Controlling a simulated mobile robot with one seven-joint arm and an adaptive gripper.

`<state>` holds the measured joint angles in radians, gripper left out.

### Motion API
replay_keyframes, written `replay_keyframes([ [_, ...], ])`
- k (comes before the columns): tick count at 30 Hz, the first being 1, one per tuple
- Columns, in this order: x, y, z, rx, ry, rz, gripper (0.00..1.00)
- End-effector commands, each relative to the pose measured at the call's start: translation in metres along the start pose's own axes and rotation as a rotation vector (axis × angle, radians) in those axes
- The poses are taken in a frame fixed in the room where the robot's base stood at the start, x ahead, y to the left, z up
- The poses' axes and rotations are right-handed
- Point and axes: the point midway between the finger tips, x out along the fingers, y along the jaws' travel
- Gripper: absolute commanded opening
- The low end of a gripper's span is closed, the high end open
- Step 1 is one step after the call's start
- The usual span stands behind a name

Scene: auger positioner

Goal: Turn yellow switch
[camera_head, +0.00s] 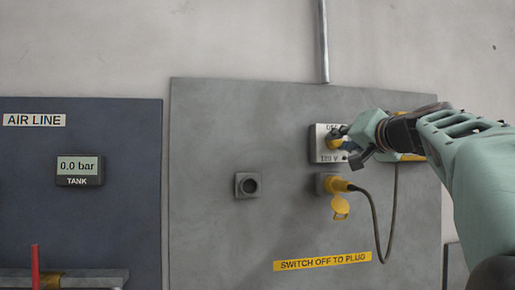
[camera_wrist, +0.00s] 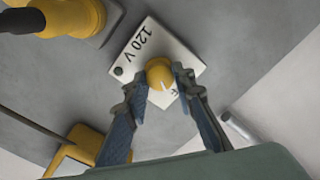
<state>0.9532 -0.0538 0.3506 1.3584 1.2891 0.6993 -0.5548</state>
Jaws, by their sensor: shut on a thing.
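The yellow switch (camera_head: 334,143) is a round knob on a white plate (camera_head: 318,155) marked "120 V", fixed to the grey panel. In the wrist view the yellow switch (camera_wrist: 160,74) has a white pointer mark and sits between both fingertips. My gripper (camera_head: 346,143) reaches in from the right in the head view and partly hides the plate and knob. In the wrist view my gripper (camera_wrist: 158,86) is shut on the knob, one finger on each side. Part of the plate's lettering is hidden by the fingers.
A yellow plug (camera_head: 340,185) with a dark cable (camera_head: 377,220) sits in a socket below the switch. An empty grey socket (camera_head: 248,186) is to the left. A yellow label (camera_head: 322,262) reads "SWITCH OFF TO PLUG". The tank display (camera_head: 79,171) shows 0.0 bar.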

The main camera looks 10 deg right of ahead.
Motion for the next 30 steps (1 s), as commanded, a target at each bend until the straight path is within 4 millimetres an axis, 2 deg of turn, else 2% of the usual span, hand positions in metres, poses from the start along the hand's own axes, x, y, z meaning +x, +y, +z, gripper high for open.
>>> replay_keyframes([
  [30,-0.0001,-0.0016,-0.0008,0.923,0.031,-0.006,0.00],
])
